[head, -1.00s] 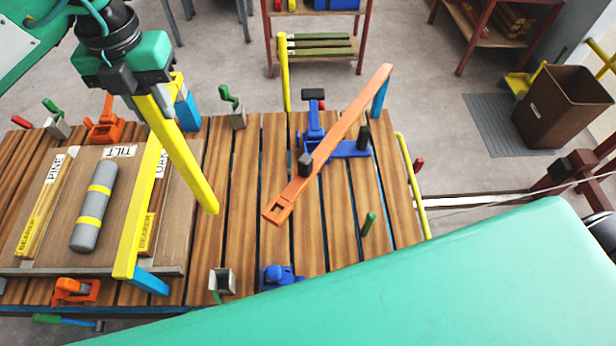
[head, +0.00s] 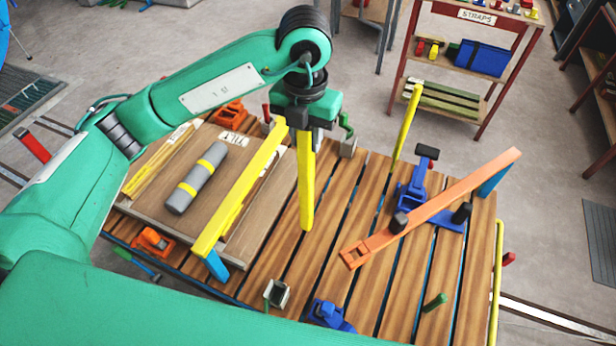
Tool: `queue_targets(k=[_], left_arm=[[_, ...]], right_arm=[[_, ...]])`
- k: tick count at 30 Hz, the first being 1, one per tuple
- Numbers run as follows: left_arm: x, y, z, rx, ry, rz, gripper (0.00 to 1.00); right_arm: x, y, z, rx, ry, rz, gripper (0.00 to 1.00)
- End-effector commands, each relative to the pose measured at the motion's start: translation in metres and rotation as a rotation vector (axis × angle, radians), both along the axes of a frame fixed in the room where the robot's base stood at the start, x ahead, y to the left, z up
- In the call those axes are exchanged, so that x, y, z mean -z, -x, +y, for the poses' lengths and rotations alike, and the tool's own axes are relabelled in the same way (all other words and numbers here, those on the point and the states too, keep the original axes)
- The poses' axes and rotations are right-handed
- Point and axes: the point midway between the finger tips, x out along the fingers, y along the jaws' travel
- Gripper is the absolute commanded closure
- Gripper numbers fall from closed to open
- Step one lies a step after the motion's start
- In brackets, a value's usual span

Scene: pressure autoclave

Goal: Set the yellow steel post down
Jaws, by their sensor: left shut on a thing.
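My left gripper (head: 303,122) is shut on the upper end of the yellow steel post (head: 306,185). The post hangs close to upright, its lower end over the wooden slats of the deck (head: 330,262). I cannot tell whether that end touches the slats. The post is just right of the wooden board (head: 160,198) and of a yellow bar (head: 238,195) lying across it. Grey square sockets stand at the near edge (head: 277,293) and far edge (head: 348,146) of the deck. My right gripper is not in view.
A grey cylinder with yellow bands (head: 197,178) lies on the board. An orange bar (head: 440,205) spans a blue clamp (head: 415,195) on the right. Another yellow post (head: 405,122) stands at the far edge. Slats between the held post and the orange bar are clear.

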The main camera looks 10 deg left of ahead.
Motion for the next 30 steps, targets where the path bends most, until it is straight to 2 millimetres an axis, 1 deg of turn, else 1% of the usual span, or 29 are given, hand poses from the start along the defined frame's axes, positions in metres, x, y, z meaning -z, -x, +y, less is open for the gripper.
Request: queue_targets(k=[9,12,15,22,27,30], left_arm=[[0.052,0.001,0.0,0.0,0.0,0.003,1.0],[0.071,0.001,0.001,-0.002,-0.001,0.004,1.0],[0.085,0.0,0.0,-0.001,0.0,0.001,1.0],[0.101,0.0,0.0,0.0,0.0,0.0,1.0],[0.125,0.001,0.0,-0.001,0.0,0.003,1.0],[0.136,0.0,0.0,-0.001,0.001,0.0,1.0]], right_arm=[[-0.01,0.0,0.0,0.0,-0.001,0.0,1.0],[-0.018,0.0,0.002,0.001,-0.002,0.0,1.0],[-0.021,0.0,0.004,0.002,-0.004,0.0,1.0],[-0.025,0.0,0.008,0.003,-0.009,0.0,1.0],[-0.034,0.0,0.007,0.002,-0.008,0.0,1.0],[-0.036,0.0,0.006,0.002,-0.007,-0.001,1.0]])
